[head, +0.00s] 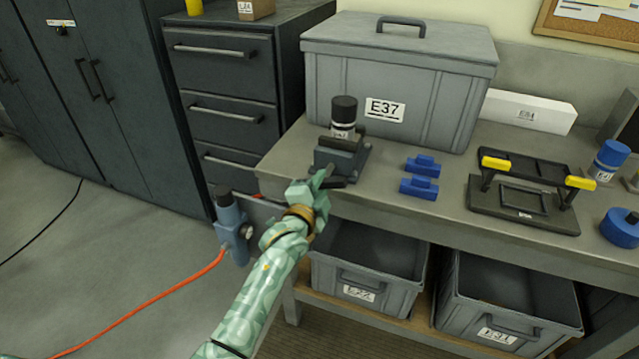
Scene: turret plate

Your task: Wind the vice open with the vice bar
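A small dark grey vice (341,158) stands at the left front corner of the workbench. A dark cylinder with a white label (344,118) stands upright at its jaws; I cannot tell whether they clamp it. My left gripper (328,181), on a pale green patterned arm, is at the bench's front edge, just below the vice front. A short dark piece shows at its fingertips, perhaps the vice bar, but I cannot tell it from the fingers or the vice. Whether the gripper is open or shut is not clear. My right gripper is out of view.
A grey lidded box marked E37 (400,80) stands close behind the vice. Two blue blocks (420,187) and a black rack with yellow ends (525,195) lie to the right. A blue-grey device (232,228) with an orange hose is left of my arm.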

